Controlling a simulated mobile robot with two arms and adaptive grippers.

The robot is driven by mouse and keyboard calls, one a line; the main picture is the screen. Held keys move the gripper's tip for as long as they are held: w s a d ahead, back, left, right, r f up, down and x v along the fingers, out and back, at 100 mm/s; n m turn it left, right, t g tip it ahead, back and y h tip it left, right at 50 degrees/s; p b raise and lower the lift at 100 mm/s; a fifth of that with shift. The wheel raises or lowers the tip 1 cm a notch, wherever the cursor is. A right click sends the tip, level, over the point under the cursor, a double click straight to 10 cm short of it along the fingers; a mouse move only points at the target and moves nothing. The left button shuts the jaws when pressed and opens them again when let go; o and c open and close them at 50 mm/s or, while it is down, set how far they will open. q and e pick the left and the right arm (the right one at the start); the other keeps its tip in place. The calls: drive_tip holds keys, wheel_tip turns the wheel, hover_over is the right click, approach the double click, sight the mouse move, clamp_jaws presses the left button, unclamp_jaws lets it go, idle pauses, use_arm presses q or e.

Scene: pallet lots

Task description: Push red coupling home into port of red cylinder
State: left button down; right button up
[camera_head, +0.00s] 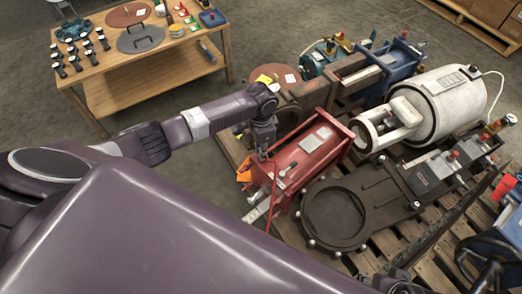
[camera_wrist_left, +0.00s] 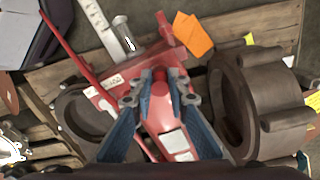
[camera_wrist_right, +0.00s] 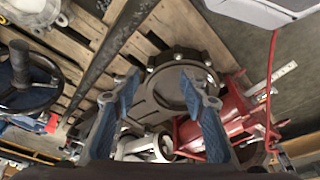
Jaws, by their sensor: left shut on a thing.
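The red cylinder (camera_head: 312,150) lies on the pallet in the middle of the head view, with a white label on top. My left gripper (camera_head: 262,152) is at its near left end. In the left wrist view the blue fingers of my left gripper (camera_wrist_left: 161,86) are shut on a red piece, seemingly the red coupling (camera_wrist_left: 160,108), close against the cylinder's end (camera_wrist_left: 112,72). The port is hidden, so I cannot tell how far the coupling sits in it. My right gripper (camera_wrist_right: 166,92) is open and empty above the pallet; the red cylinder also shows in the right wrist view (camera_wrist_right: 232,118).
A dark round-ended casting (camera_head: 345,215) lies right of the red cylinder. A white motor (camera_head: 440,105) and a blue cylinder (camera_head: 400,60) lie behind. An orange tag (camera_head: 243,170) hangs near my left gripper.

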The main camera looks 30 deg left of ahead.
use_arm(q)
drive_tip(key=shift+f, duration=0.15)
use_arm(e)
drive_tip(key=shift+r, duration=0.2)
use_arm(q)
drive_tip(key=shift+f, duration=0.2)
use_arm(e)
drive_tip(key=shift+w+r, duration=0.1)
drive_tip(key=shift+r, duration=0.35)
use_arm(q)
drive_tip(key=shift+f, duration=0.15)
use_arm(e)
drive_tip(key=shift+s+d+r, duration=0.1)
drive_tip(key=shift+s+r, duration=0.05)
drive_tip(key=shift+s, duration=0.05)
use_arm(q)
drive_tip(key=c, duration=1.8)
unclamp_jaws()
use_arm(e)
drive_tip(key=shift+r, duration=0.1)
use_arm(q)
wheel_tip(320, 180, up, 12)
